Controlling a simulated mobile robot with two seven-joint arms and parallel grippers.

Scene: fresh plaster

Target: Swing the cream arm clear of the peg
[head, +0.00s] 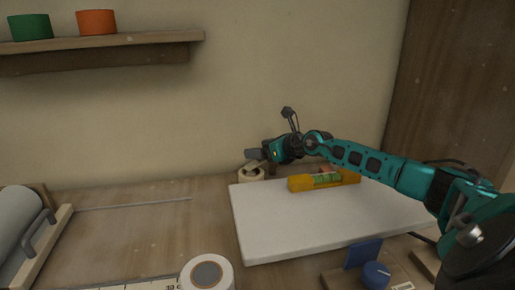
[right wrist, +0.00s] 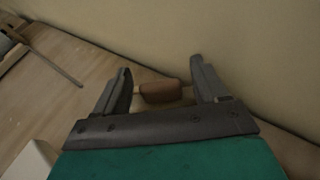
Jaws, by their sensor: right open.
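My right gripper (head: 254,155) reaches in from the right to a small cream round object (head: 250,174) at the back edge of the white board. In the right wrist view my right gripper (right wrist: 160,66) is open, with a finger on each side of a brown rounded piece (right wrist: 160,92). A gap shows beside the piece, and the fingers do not hold it. I cannot make out which part is the cream arm or the peg; the gripper hides much of this spot. My left gripper is not in view.
A white board (head: 290,230) carries a yellow level (head: 300,184) under my right arm. A white roll (head: 225,275) and a blue knob (head: 376,274) stand at the front. A grey roller (head: 18,228) lies far left. The wall is close behind; the table's middle left is mostly clear.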

